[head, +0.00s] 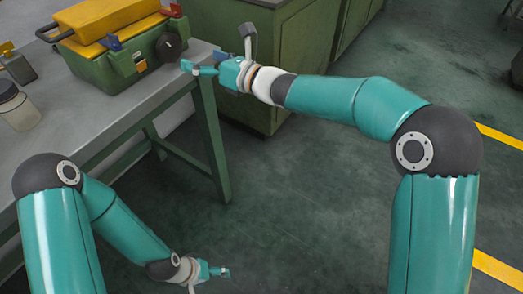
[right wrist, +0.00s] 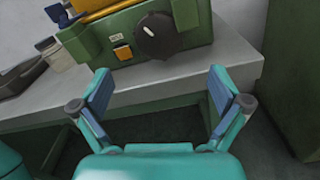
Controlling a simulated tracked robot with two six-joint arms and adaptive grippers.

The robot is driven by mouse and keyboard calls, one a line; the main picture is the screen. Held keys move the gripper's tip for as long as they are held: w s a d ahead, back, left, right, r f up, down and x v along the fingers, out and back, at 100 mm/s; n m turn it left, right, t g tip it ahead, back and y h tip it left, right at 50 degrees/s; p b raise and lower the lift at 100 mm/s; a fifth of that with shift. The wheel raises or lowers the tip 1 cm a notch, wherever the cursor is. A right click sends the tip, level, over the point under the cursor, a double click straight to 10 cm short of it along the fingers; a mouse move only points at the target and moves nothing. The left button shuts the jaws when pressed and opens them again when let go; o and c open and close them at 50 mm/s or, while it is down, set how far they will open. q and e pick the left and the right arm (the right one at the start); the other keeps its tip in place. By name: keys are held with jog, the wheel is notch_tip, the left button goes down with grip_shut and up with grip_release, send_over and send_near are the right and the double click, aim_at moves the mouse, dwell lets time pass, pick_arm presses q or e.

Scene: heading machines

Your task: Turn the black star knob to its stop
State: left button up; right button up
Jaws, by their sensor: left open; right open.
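The black knob (head: 170,46) sits on the front of a green machine (head: 110,75) with a yellow top. In the right wrist view the knob (right wrist: 157,36) is round and dark with a pale mark near its upper left. My right gripper (head: 187,66) is close in front of the machine, apart from the knob. In the right wrist view its two fingers (right wrist: 160,86) are spread and empty, with the knob beyond them. My left gripper (head: 226,272) is low over the floor at the bottom, away from the bench, open and empty.
The machine stands on a grey bench (head: 82,119) with green legs. An orange button (right wrist: 123,52) is left of the knob. A jar (head: 17,107) stands at the bench's left. Green cabinets (head: 240,50) stand behind. The floor at the middle is clear.

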jog(key=v, duration=0.7)
jog(key=s+d+f+m+h, duration=0.1)
jog(key=d+f+m+h, duration=0.2)
jog(key=f+m, duration=0.7)
jog(key=s+d+f+m+g+h, duration=0.1)
jog(key=d+f+m+h, duration=0.2)
jog(key=f+m, duration=0.8)
notch_tip(320, 180, down, 4)
jog(key=shift+s+d+r, duration=0.15)
jog(key=shift+s+d, duration=0.05)
jog(key=shift+d, duration=0.5)
